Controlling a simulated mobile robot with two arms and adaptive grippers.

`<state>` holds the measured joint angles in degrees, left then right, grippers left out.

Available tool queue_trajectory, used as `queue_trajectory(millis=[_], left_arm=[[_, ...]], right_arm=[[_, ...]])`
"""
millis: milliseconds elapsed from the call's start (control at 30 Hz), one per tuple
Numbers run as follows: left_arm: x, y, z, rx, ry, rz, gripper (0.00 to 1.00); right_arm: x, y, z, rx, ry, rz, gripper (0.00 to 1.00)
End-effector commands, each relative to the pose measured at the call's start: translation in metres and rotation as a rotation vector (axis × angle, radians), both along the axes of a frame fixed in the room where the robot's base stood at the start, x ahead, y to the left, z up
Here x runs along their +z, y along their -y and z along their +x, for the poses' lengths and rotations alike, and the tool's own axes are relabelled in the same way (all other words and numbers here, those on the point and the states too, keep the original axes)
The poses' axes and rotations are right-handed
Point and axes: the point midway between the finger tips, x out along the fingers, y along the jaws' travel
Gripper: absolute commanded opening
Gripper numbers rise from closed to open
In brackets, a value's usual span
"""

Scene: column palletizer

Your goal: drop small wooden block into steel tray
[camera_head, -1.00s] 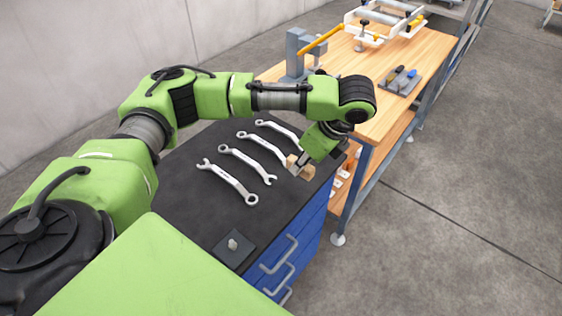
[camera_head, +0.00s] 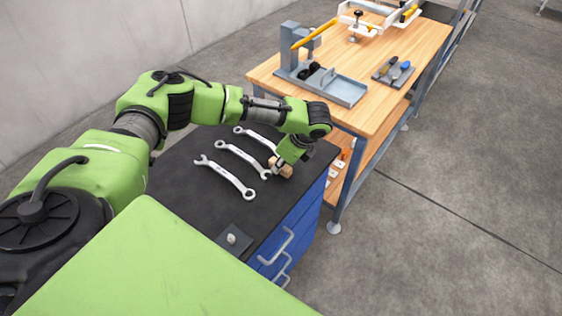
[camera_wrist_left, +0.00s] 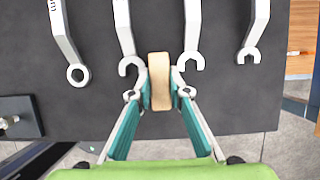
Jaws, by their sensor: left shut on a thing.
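The small wooden block (camera_head: 284,167) is between the fingertips of my left gripper (camera_head: 281,168), near the right edge of the dark cabinet top. In the left wrist view the block (camera_wrist_left: 160,82) is upright between both fingers of the left gripper (camera_wrist_left: 159,92), which is shut on it. I cannot tell whether it touches the surface. A grey steel tray (camera_head: 343,90) lies on the wooden bench in front of a grey press-like stand, to the right and beyond the gripper. My right gripper is not in view.
Several wrenches (camera_head: 230,178) lie on the dark cabinet top (camera_head: 185,185), close to the block. The wooden bench (camera_head: 430,50) stands beyond the blue cabinet. The grey stand (camera_head: 291,48) rises behind the tray.

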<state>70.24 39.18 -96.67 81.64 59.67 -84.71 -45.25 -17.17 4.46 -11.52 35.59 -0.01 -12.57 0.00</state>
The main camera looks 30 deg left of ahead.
Motion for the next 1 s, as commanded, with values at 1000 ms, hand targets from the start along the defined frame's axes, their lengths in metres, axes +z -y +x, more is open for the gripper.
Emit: queue_trajectory(millis=[1000], left_arm=[[0.050,0.023,-0.001,-0.001,0.005,-0.003,0.34]], right_arm=[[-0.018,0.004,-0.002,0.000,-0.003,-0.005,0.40]])
